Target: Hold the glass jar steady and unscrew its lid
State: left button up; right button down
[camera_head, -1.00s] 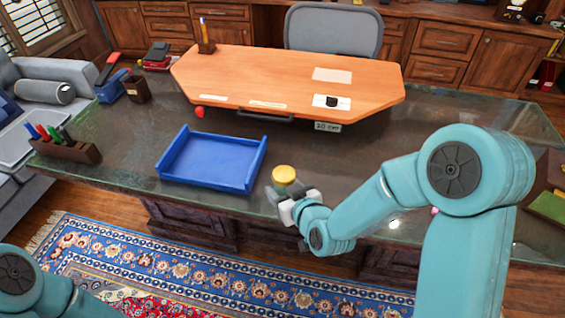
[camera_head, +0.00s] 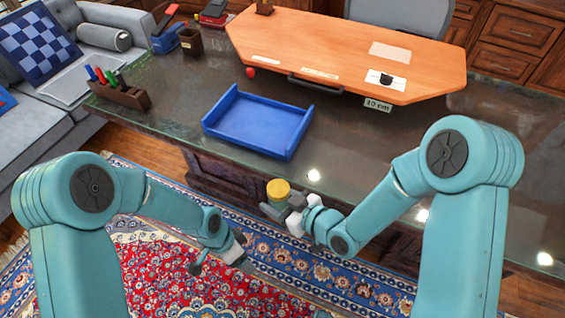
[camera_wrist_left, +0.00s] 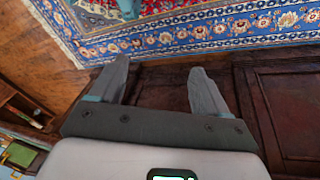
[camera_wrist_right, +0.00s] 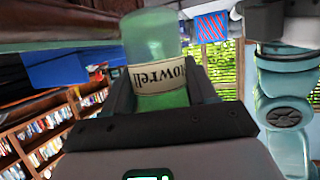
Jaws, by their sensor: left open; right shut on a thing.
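The jar's yellow lid (camera_head: 278,189) shows in the head view, on top of the upright jar. My right gripper (camera_head: 281,208) is shut on the jar, in front of the desk's near edge. In the right wrist view the greenish glass jar (camera_wrist_right: 150,38) sits between the fingers, its label lettering upside down; the lid is not visible there. My left gripper (camera_head: 236,256) is open and empty, lower and to the left of the jar, apart from it. In the left wrist view its two spread fingers (camera_wrist_left: 157,88) have nothing between them.
The dark desk (camera_head: 350,150) bears a blue tray (camera_head: 246,143), a pen holder (camera_head: 118,96) and an orange raised top (camera_head: 340,50). A small red ball (camera_head: 250,72) lies behind the tray.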

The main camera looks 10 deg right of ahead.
pick_arm(q)
jog(key=w+d+r+m+y, duration=0.2)
jog(key=w+r+m, duration=0.5)
jog(key=m, duration=0.1)
notch_tip(320, 180, up, 21)
jog(key=m+y, duration=0.1)
jog(key=m, duration=0.8)
send_over(281, 184)
jog(key=shift+s+t, duration=0.35)
jog(key=shift+t, duration=0.05)
notch_tip(281, 184, down, 8)
jog(key=shift+r, duration=0.1)
jog(key=c, duration=1.1)
jog(key=shift+o, duration=0.2)
jog(key=n, duration=0.5)
jog(key=shift+w+d+r+n, duration=0.1)
jog(key=shift+w+n, duration=0.1)
jog(key=shift+n, duration=0.2)
jog(key=n, duration=0.4)
jog(key=shift+w, duration=0.1)
